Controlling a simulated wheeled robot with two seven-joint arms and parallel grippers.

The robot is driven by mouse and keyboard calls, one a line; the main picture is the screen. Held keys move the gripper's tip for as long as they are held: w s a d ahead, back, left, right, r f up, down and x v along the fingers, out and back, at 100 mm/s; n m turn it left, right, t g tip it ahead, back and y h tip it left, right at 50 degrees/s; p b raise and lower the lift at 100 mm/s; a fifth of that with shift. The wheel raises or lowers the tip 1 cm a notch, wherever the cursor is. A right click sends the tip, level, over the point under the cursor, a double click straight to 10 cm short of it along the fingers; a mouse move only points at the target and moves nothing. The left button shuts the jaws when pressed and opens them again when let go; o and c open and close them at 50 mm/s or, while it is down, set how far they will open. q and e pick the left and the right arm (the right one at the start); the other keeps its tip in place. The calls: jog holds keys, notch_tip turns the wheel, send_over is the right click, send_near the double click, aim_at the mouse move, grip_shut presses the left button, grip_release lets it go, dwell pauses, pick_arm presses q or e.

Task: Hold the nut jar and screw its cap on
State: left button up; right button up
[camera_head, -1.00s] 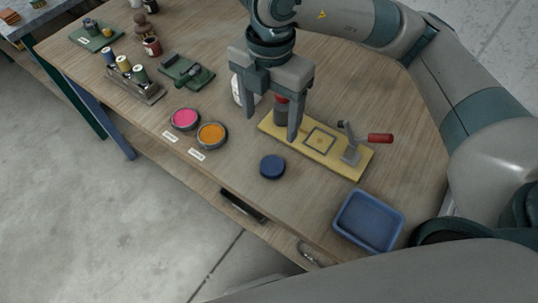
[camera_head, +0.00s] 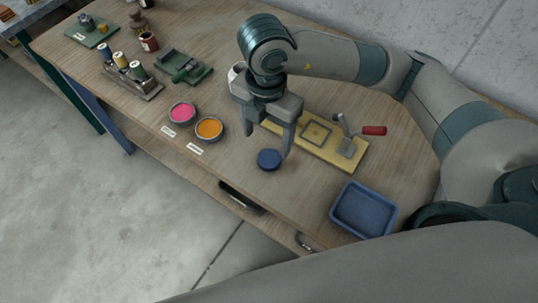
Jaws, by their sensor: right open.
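A dark blue round cap (camera_head: 269,160) lies flat on the wooden table near its front edge. My right gripper (camera_head: 267,157) is open above it, pointing down, with one fingertip on each side of the cap in the picture. Whether the fingers touch the cap or how high they are, I cannot tell. A white rounded object (camera_head: 235,75), perhaps the nut jar, stands behind the right gripper and is mostly hidden by it. My left gripper is not in view.
A yellow board (camera_head: 345,160) with a red-handled clamp (camera_head: 373,130) lies right of the gripper. A blue tray (camera_head: 364,210) is at the front right. Pink (camera_head: 182,112) and orange (camera_head: 209,129) dishes lie left. Thread spools (camera_head: 121,61) and a green fixture (camera_head: 183,67) stand further back.

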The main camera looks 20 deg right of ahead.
aim_at(269, 158)
jog(key=shift+f+p, duration=0.3)
jog(key=shift+f, duration=1.7)
jog(key=shift+w+d+f+p, duration=0.1)
jog(key=shift+d+f+p, duration=0.15)
jog(key=shift+f+p, duration=0.4)
notch_tip(269, 158, down, 3)
jog(key=shift+w+d+f+p, duration=0.1)
jog(key=shift+d+p, duration=0.05)
jog(key=shift+p, duration=0.5)
jog(key=shift+f, duration=0.3)
jog(key=shift+c, duration=0.4)
jog(key=c, duration=1)
